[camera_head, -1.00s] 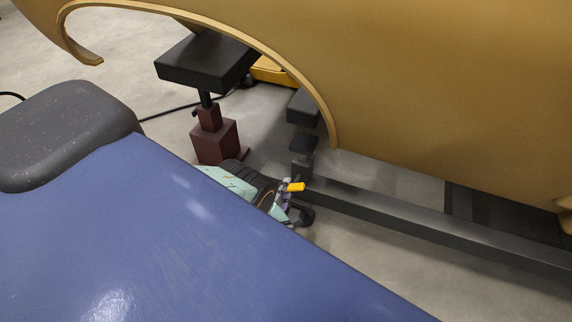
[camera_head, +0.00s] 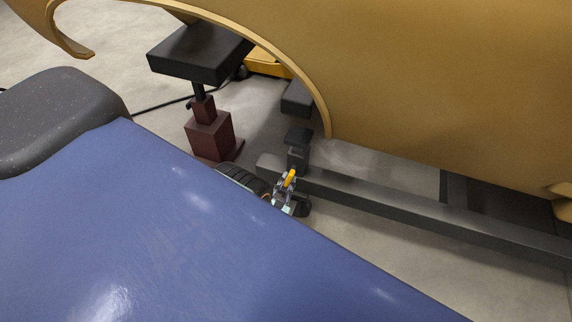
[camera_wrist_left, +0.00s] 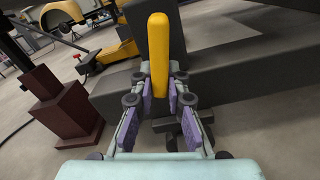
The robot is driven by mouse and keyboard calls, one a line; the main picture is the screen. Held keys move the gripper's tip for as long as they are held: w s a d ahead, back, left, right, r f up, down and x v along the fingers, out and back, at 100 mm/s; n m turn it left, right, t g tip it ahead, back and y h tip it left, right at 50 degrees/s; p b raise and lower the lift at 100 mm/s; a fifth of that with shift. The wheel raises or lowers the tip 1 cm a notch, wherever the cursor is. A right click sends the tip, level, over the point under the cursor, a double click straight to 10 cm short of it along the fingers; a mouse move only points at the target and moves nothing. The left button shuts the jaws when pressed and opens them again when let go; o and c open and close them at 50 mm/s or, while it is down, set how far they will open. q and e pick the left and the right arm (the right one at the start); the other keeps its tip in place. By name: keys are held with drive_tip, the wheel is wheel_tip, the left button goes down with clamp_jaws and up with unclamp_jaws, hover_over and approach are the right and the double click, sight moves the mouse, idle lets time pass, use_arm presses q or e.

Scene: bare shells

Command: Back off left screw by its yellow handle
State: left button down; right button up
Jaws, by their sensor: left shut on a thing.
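The yellow handle (camera_head: 290,178) of the left screw shows low at the clamp beside the long dark beam, below the tan body shell. In the left wrist view the handle (camera_wrist_left: 157,55) stands upright, with its lower end between the fingers. My left gripper (camera_head: 284,190) is shut on the handle; its purple-padded fingers (camera_wrist_left: 158,100) show on both sides of it. The screw's shaft and thread are hidden behind the handle and gripper. The dark clamp (camera_head: 298,145) stands at the beam's near end. My right gripper is not in view.
The dark beam (camera_head: 400,212) runs to the right under the tan body shell (camera_head: 450,80). A dark red stand (camera_head: 209,135) with a black top is left of the clamp. A blue surface (camera_head: 200,240) fills the foreground. Bare floor shows beyond the beam.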

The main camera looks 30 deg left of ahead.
use_arm(q)
drive_tip(key=shift+w+r+n, duration=0.1)
drive_tip(key=shift+w+n, duration=0.05)
drive_tip(key=shift+n, duration=0.15)
drive_tip(key=c, duration=1.3)
unclamp_jaws()
drive_tip(key=v, duration=1.2)
